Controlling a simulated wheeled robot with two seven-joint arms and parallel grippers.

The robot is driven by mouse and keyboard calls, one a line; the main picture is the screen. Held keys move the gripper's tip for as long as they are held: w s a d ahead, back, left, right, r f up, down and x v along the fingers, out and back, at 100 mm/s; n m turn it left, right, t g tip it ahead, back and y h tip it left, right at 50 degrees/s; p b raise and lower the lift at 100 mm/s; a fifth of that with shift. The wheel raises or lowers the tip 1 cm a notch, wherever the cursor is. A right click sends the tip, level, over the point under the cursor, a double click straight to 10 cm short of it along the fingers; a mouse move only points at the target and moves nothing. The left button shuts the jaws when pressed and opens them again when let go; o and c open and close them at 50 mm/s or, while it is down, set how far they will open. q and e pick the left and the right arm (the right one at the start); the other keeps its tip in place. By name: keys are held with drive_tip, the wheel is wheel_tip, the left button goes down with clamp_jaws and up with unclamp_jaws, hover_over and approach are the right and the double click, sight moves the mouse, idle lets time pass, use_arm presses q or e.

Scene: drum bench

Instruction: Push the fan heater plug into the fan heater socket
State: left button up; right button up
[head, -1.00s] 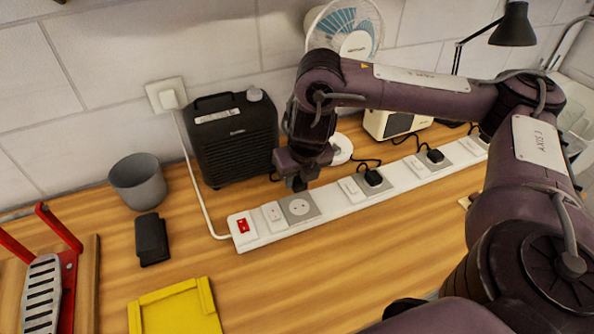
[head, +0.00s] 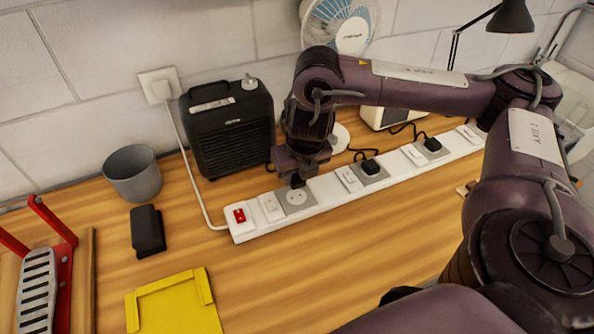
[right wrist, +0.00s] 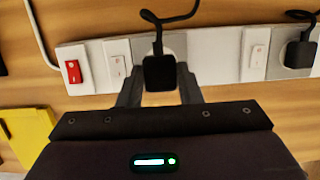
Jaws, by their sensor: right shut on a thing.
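The fan heater (head: 232,128) is a black box with a grille, standing against the wall. The fan heater socket (head: 297,198) is the grey plate with a round white face near the left end of the white power strip. My right gripper (head: 298,181) points down just above its back edge. The right gripper is shut on the fan heater plug (right wrist: 159,73), a black block with a black cord. In the right wrist view the plug covers much of the socket's round face; I cannot tell whether they touch. My left gripper is out of view.
The power strip (head: 330,193) has a red switch (head: 239,215) at its left end. Two black plugs (head: 370,167) (head: 432,144) sit farther right. A grey cup (head: 133,173), a black block (head: 147,230) and a yellow tray (head: 172,306) lie left, with bare wood between.

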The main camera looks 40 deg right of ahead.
sight(298, 180)
drive_tip(key=shift+f, duration=0.15)
drive_tip(key=shift+f+b, duration=0.7)
drive_tip(key=shift+f, duration=0.05)
drive_tip(key=shift+f, duration=0.25)
drive_tip(key=shift+f+b, duration=0.6)
drive_tip(key=shift+f, duration=0.1)
idle(0.9)
drive_tip(key=shift+f+b, duration=0.35)
drive_tip(key=shift+f, duration=0.3)
idle(0.9)
drive_tip(key=o, duration=1.1)
drive_tip(key=shift+c, duration=0.2)
